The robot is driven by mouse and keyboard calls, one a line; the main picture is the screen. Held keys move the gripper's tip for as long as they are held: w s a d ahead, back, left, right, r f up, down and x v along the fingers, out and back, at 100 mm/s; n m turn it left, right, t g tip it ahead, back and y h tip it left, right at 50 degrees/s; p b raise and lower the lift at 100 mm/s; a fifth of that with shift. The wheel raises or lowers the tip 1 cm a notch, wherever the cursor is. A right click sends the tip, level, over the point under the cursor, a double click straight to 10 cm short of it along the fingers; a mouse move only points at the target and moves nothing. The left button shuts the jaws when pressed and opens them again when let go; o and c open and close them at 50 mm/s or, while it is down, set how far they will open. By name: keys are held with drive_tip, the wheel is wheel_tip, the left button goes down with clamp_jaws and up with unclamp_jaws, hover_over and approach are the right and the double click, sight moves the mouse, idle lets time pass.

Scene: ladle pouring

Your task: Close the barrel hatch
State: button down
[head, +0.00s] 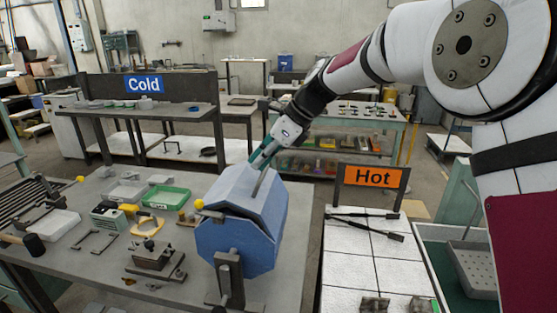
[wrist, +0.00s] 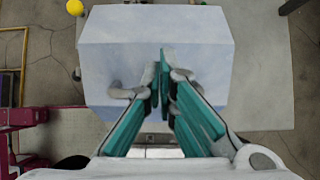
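The barrel (head: 238,245) is a blue, many-sided drum on a dark stand on the near table. Its hatch, a lighter blue angled panel (head: 226,190), lies over the top; a dark line shows between its front edge and the body. In the wrist view the pale blue panel (wrist: 205,40) fills the middle. My gripper (head: 260,172) is down at the panel from above. In the wrist view its teal fingers (wrist: 160,75) come together, almost touching, close to the panel. Grey curved pieces sit beside the fingertips; I cannot tell whether a handle is between them.
A yellow ball knob (head: 199,204) sticks out at the barrel's left. Tools, a green tray (head: 167,197) and a metal fixture (head: 155,254) lie left of it. The white tiled table with the Hot sign (head: 371,177) stands right. A shelf with the Cold sign (head: 145,84) stands behind.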

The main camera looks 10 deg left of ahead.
sight(231, 179)
drive_tip(key=a+f+h, duration=0.1)
drive_tip(key=a+h, duration=0.1)
drive_tip(key=a+f+h+b, duration=0.1)
drive_tip(key=a+f+h, duration=0.1)
drive_tip(key=a+f+h+b, duration=0.1)
drive_tip(key=a+f, duration=0.1)
drive_tip(key=shift+w+a+h, duration=0.2)
drive_tip(key=shift+a+h, duration=0.05)
drive_tip(key=shift+h, duration=0.15)
drive_tip(key=shift+a+f, duration=0.65)
drive_tip(key=shift+f, duration=0.05)
drive_tip(key=shift+s+f, duration=0.1)
